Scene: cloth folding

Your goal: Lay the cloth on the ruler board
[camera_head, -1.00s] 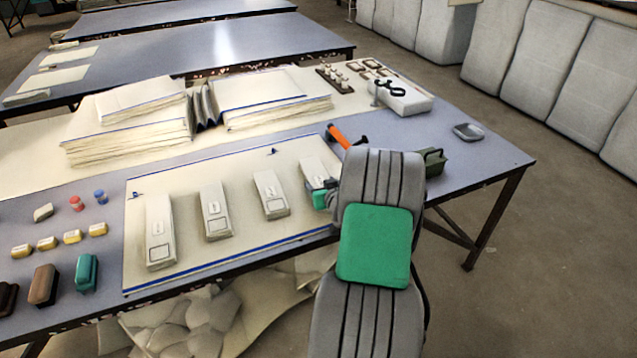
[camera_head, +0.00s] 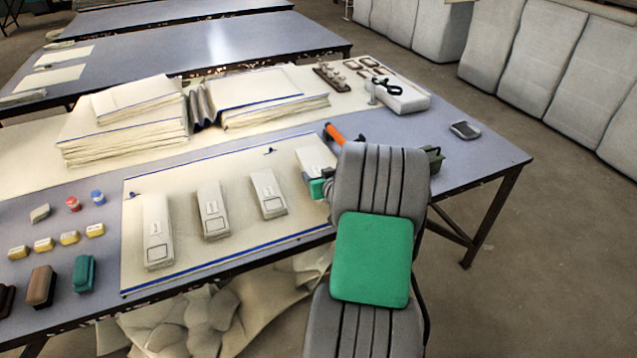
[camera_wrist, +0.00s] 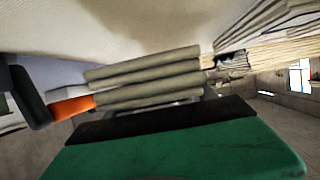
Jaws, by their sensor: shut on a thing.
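My gripper (camera_head: 318,188), a green-and-grey end partly hidden behind my arm, is shut on the near end of the rightmost white oblong piece (camera_head: 312,160). That piece sits slightly above the line of three similar white pieces (camera_head: 212,212). They lie on a flat cream panel (camera_head: 180,275) with blue edges on the front table. I cannot tell for sure which item is the cloth or whether this panel is the ruler board.
Stacks of blue-edged cream sheets (camera_head: 125,140) stand behind. Small yellow blocks (camera_head: 44,244) and a teal block (camera_head: 84,273) are at left.

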